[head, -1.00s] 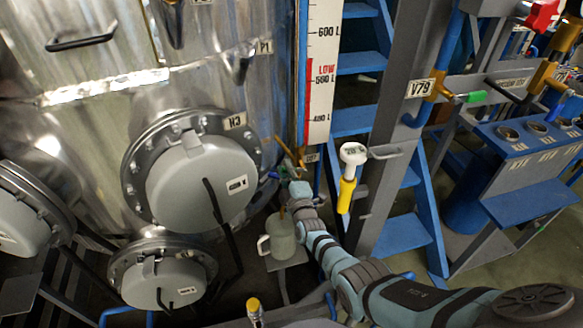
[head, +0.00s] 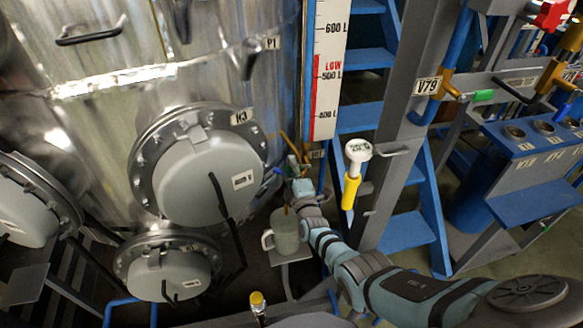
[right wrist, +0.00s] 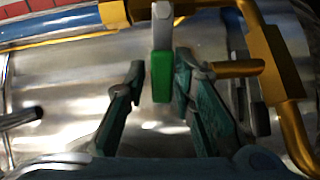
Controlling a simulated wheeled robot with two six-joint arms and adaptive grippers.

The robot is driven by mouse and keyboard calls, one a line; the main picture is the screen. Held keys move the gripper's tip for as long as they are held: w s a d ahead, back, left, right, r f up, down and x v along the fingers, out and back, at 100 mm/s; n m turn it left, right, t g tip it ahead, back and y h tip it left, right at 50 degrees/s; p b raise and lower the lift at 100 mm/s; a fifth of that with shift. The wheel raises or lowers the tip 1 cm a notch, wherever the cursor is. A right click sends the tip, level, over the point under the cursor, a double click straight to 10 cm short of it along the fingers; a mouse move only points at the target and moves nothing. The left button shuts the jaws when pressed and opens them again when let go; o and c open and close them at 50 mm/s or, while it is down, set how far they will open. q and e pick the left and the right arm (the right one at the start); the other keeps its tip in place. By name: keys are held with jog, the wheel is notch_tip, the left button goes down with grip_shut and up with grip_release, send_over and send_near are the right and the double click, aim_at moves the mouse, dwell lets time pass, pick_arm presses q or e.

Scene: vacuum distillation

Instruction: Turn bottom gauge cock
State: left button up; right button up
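The level gauge (head: 331,75) is a tall white scale with a red LOW band, beside the steel tank. At its lower end is a brass cock, whose green-tipped handle (right wrist: 161,76) shows in the right wrist view. My right gripper (head: 293,168) reaches the gauge's lower end in the head view. In the right wrist view its fingers (right wrist: 160,72) are open, one on each side of the green handle, with visible gaps. Much of the cock is hidden behind the gripper in the head view. My left gripper is not in view.
A brass pipe (right wrist: 285,85) bends close to the right finger. The tank's round manhole cover (head: 212,178) stands to the left. A grey jug (head: 286,235) sits below the gripper.

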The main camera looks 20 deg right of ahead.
jog(key=shift+s+f, duration=0.2)
dwell(0.3)
jog(key=shift+s+a+f, duration=0.15)
jog(key=shift+s+f, duration=0.05)
jog(key=shift+s, duration=0.3)
jog(key=s+a, duration=0.1)
jog(key=s, duration=0.5)
jog(key=shift+s+r, duration=0.3)
jog(key=shift+r, duration=0.1)
